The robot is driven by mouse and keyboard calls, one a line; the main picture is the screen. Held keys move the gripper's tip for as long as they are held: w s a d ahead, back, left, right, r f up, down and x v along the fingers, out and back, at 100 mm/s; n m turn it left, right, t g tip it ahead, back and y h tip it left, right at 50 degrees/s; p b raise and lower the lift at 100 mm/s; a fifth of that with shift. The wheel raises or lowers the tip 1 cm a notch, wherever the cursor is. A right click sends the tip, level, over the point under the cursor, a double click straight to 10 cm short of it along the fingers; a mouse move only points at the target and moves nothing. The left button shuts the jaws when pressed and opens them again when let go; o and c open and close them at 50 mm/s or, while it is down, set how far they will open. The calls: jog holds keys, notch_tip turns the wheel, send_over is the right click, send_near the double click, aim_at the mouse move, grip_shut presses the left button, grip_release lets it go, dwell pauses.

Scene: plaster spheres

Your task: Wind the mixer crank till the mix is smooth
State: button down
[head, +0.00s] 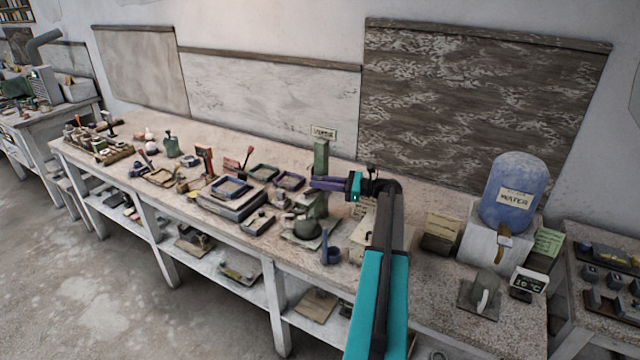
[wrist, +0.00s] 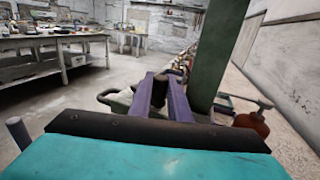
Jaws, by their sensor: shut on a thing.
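The mixer (head: 321,160) is a green upright post on the bench, with a base and what looks like a bowl (head: 306,228) low beside it. My gripper (head: 314,184) reaches in from the right, its purple fingers across the post at mid-height. In the wrist view the fingers (wrist: 163,80) are closed around a dark upright crank handle (wrist: 177,97). The green post (wrist: 216,55) rises just right of them. The crank's arm is mostly hidden, and the mix's texture cannot be made out.
Trays (head: 231,188) and small tools crowd the bench to the left. A blue cup (head: 331,254) stands at the front edge. To the right are boxes (head: 441,232), a blue water jug (head: 514,190) and a small display (head: 527,284). Open floor (head: 90,290) lies in front.

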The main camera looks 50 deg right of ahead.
jog(key=c, duration=1.6)
grip_release()
jog(key=shift+c, duration=0.2)
jog(key=shift+s+d, duration=0.1)
jog(key=b+v, duration=0.4)
jog(key=v, duration=0.9)
jog(key=shift+s+b, duration=0.3)
jog(key=shift+s, duration=0.05)
jog(key=shift+d, duration=0.15)
jog(key=shift+c, duration=0.5)
